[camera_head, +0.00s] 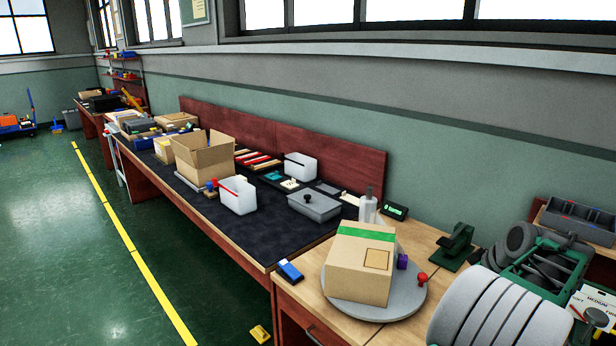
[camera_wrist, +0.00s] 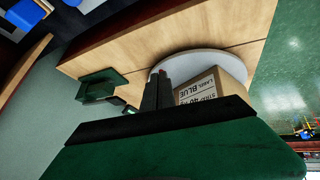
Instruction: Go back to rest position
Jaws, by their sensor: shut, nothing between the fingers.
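My gripper (camera_wrist: 158,90) shows in the wrist view as two dark fingers close together, shut and empty. Beyond the fingers are the cardboard box (camera_wrist: 212,86) with printed lettering and the pale round turntable (camera_wrist: 200,60). The fingers overlap the box's edge in the picture; I see no grip on it. In the head view the closed box (camera_head: 361,268) with a green strip on top stands upright on the grey turntable (camera_head: 375,302). Grey ribbed and green parts, probably my own arm, fill the lower right of the head view; the fingers cannot be made out there.
The bench behind holds an open box (camera_head: 203,156) and bins. Green floor (camera_head: 75,260) at left is clear.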

